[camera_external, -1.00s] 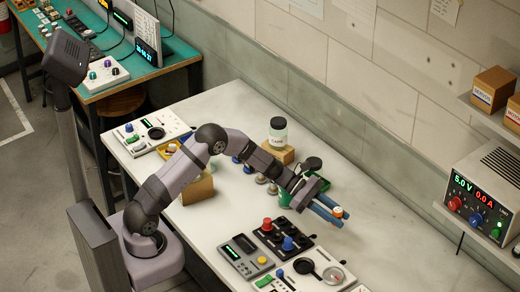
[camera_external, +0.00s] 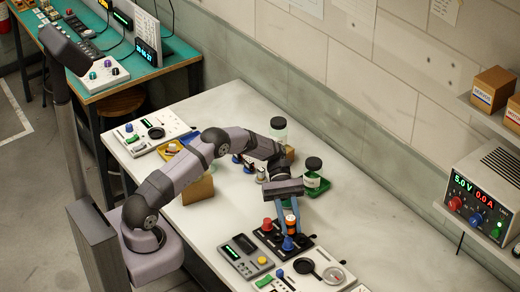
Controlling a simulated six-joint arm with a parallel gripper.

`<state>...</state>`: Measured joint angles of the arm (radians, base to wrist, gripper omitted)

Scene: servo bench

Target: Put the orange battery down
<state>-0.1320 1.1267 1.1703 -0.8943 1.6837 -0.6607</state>
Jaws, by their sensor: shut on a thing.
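My gripper (camera_external: 289,222) points down over the black panel (camera_external: 309,238) and is shut on the orange battery (camera_external: 291,225). The battery is upright between the blue fingers. It is too small to tell whether its lower end touches the panel or hangs just above it. A red knob (camera_external: 267,224) stands to its left and a blue knob (camera_external: 288,243) stands just in front of it.
A grey meter box (camera_external: 245,256) and a white panel with round dials (camera_external: 320,271) lie in front. The bench is clear to the right.

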